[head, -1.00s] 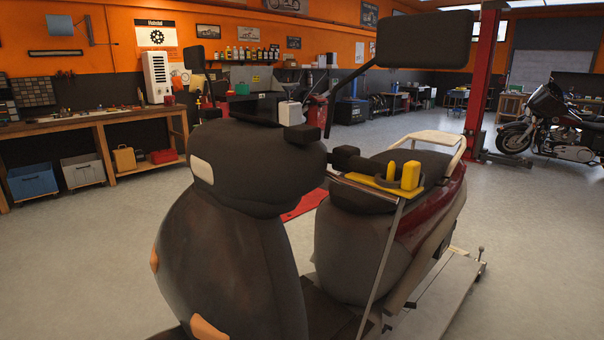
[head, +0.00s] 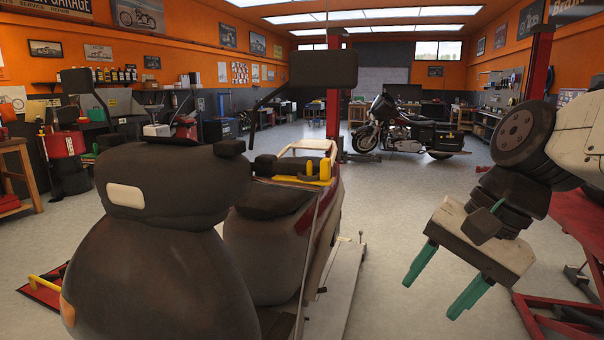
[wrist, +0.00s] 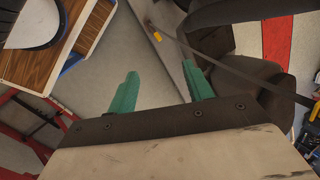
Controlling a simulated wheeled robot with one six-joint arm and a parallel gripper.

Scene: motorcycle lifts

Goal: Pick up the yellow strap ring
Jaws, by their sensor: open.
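In the head view several yellow pieces sit at the motorcycle's handlebar area, on a narrow yellow tray (head: 290,180). The rounded one at the right end looks like the yellow strap ring (head: 325,169); an upright yellow piece (head: 310,168) stands just left of it. Its hole cannot be made out. My gripper (head: 432,296) is open and empty, with green fingers pointing down, right of the motorcycle and well apart from the ring. In the wrist view the open fingers (wrist: 160,74) have nothing between them. A small yellow piece (wrist: 157,37) shows beyond them; I cannot tell what it is.
The motorcycle (head: 170,220) with its dark seat fills the left foreground, on a pale lift platform (head: 340,290). Its mirror (head: 323,73) rises above the tray. A red lift frame (head: 570,270) stands at the right. Grey floor (head: 400,200) is open between. Another motorcycle (head: 405,130) stands behind.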

